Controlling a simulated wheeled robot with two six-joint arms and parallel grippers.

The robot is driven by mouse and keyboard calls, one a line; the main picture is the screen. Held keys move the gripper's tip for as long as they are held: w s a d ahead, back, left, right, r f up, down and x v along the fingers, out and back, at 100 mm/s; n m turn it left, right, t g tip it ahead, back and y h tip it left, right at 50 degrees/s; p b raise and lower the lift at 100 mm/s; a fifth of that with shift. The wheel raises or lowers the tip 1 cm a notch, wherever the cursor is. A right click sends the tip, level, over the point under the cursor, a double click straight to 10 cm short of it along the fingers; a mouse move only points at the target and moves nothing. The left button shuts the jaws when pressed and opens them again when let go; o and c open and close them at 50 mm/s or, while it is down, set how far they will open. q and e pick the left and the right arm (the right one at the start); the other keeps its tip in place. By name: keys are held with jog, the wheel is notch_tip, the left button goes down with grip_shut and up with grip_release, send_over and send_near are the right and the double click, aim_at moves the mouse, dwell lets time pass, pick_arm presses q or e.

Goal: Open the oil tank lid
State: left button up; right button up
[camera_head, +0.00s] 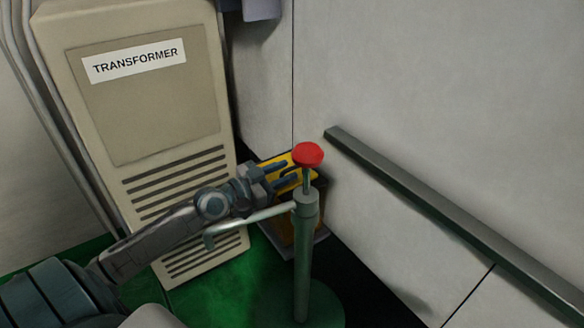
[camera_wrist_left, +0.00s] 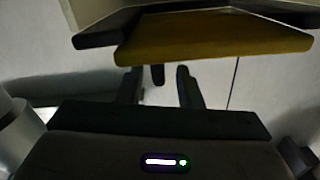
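The oil tank appears to be the dark box (camera_head: 285,232) with a yellow top, partly hidden behind a green post. Its yellow lid (camera_head: 272,160) shows in the head view under and around my left gripper (camera_head: 281,175). In the left wrist view the yellow lid edge (camera_wrist_left: 215,45) spans the upper part. There the fingers of my left gripper (camera_wrist_left: 160,88) stand apart. A small dark piece (camera_wrist_left: 157,75), perhaps a handle on the lid, shows between them; I cannot tell if they touch it. The lid looks closed. My right gripper is not in view.
A green post (camera_head: 303,255) with a red knob (camera_head: 307,154) and a side lever (camera_head: 250,220) stands in front of the tank, close to my left arm. A transformer cabinet (camera_head: 150,110) is at left. A grey rail (camera_head: 440,215) runs along the right wall.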

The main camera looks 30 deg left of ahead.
pick_arm(q)
jog(key=shift+x, duration=0.9)
jog(key=shift+w+d, duration=0.25)
jog(key=shift+w, duration=0.25)
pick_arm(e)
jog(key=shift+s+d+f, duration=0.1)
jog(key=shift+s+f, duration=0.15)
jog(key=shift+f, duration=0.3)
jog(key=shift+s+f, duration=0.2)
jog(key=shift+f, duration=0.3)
pick_arm(q)
grip_shut()
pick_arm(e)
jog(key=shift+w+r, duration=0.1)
